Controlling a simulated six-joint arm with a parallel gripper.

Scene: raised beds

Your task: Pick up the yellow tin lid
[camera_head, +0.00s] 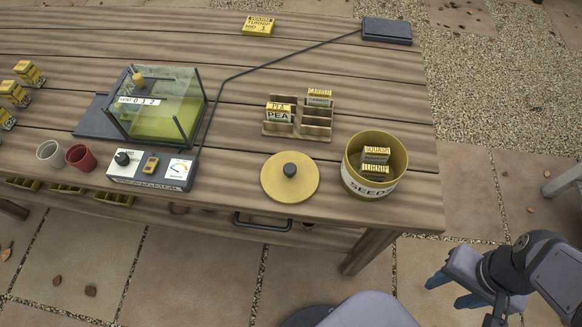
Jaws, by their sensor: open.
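The yellow tin lid (277,184) is a flat round disc with a dark knob (290,170) in its middle. It lies on the wooden table near the front edge, just left of the round yellow seed tin (352,178). The tin is open at the top and holds several seed packets (375,157). My gripper (455,290) is at the lower right, off the front of the table and well apart from the lid. It is open, and nothing shows between its blue-tipped fingers.
A wooden rack (316,131) with seed packets stands behind the lid. A control box (130,179) with a dial and a glass case (160,118) stand to the left, with red (82,158) and grey cups (50,153). A black cable (285,62) crosses the table behind.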

